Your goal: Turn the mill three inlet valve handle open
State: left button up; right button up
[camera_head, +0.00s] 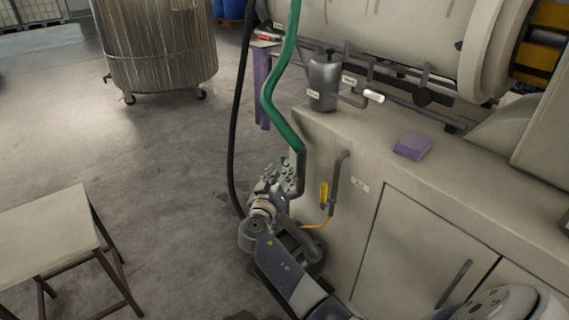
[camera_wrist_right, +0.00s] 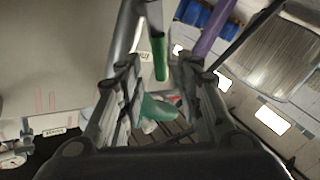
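A green handle-like piece (camera_wrist_right: 158,108) shows between the fingers of my right gripper in the wrist view. A small bit of green (camera_head: 284,160) shows beside the fingertips in the head view. My right gripper (camera_head: 280,178) is at the left corner of the mill cabinet, just below the lower end of a green hose (camera_head: 272,95). In the wrist view its two fingers (camera_wrist_right: 160,72) stand apart, one on each side of the green piece; I cannot tell whether they touch it. The valve body is mostly hidden by the gripper. My left gripper is not in view.
A pipe with a yellow handle (camera_head: 324,194) is close right of the gripper. A black hose (camera_head: 236,110) hangs on its left. A purple cloth (camera_head: 412,146) and a grey pot (camera_head: 323,82) are on the cabinet. A stool (camera_head: 45,225) stands left; the floor between is clear.

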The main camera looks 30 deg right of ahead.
jog(key=x, duration=0.5)
jog(key=shift+w+d+f, duration=0.1)
jog(key=shift+w, duration=0.05)
grip_shut()
